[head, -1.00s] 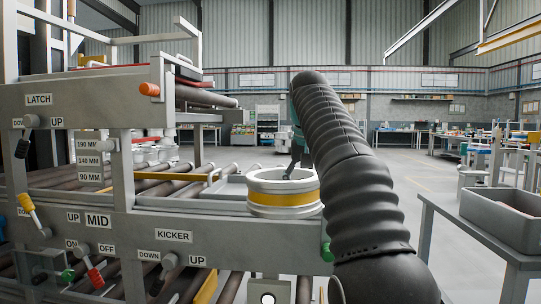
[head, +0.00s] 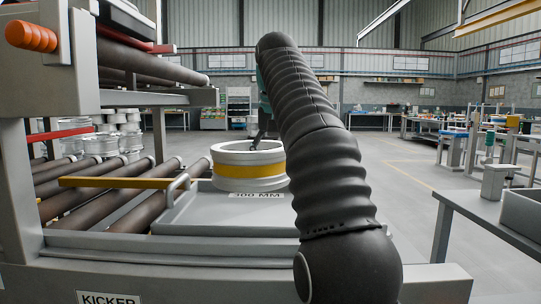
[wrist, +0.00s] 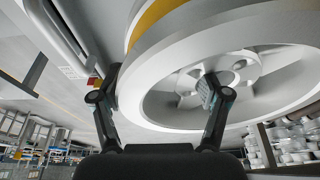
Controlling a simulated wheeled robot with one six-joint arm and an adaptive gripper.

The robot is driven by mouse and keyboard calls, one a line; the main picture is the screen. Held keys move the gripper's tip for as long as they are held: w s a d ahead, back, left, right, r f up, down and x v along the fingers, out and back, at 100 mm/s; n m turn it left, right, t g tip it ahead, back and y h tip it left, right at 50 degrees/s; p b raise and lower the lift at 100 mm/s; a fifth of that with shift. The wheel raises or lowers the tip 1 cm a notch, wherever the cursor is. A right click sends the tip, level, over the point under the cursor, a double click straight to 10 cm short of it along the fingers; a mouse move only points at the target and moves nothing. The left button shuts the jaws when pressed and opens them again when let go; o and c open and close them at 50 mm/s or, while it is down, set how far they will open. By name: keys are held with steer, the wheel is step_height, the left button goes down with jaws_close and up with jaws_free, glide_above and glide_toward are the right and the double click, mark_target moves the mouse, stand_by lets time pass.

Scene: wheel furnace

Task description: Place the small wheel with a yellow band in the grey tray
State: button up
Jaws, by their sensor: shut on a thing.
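The small white wheel with a yellow band (head: 248,170) is in my gripper, lying roughly flat at the end of the machine in the head view. My gripper (wrist: 160,85) is shut on its rim, with one finger outside and one inside; the wheel also shows in the wrist view (wrist: 185,25). In the head view my gripper (head: 258,142) is partly hidden behind my arm. A grey box-like tray (head: 524,214) stands on the side table at the right edge, cut off by the frame. The wheel is well to its left.
A flat grey bed labelled 300 MM (head: 190,222) lies beneath the wheel in the picture; the gap is unclear. Open floor (head: 405,210) lies between machine and side table (head: 490,225).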

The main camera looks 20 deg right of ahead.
steer(key=shift+s+f, duration=0.1)
steer(key=shift+f, duration=2)
steer(key=shift+f+b, duration=0.45)
steer(key=shift+f, duration=0.75)
steer(key=shift+f, duration=0.3)
steer(key=o, duration=1.8)
steer(key=shift+c, duration=0.2)
steer(key=shift+o, duration=0.3)
steer(key=shift+f, duration=0.15)
